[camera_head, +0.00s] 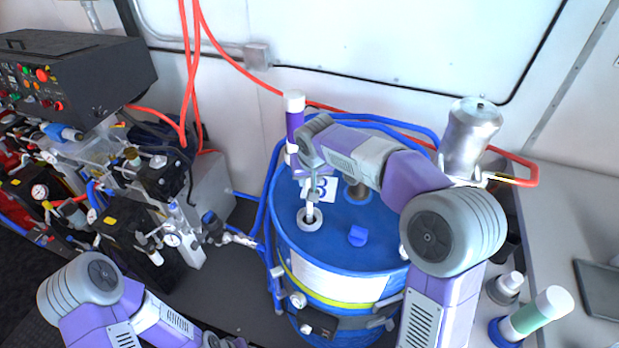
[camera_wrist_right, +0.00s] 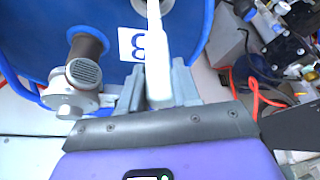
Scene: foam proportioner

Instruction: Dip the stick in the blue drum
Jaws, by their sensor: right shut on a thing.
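The blue drum (camera_head: 335,245) stands upright in the middle of the head view, and its blue top also fills much of the right wrist view (camera_wrist_right: 210,25). A pale stick (camera_wrist_right: 158,40) is pinched between the fingers of my right gripper (camera_wrist_right: 160,85). In the head view my right gripper (camera_head: 319,188) is over the drum lid, partly hidden by its own arm. The stick (camera_head: 310,208) points down at the ringed opening (camera_head: 311,219) in the lid and appears to be in it; its lower end is hidden. My left arm is at the bottom left, its gripper out of view.
A capped pipe (camera_wrist_right: 84,60) rises from the lid beside a white number label (camera_wrist_right: 130,44). A purple-and-white tube (camera_head: 294,120) stands near the drum's back edge. A metal canister (camera_head: 470,135) stands at right. Valves and a black control box (camera_head: 75,75) crowd the left.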

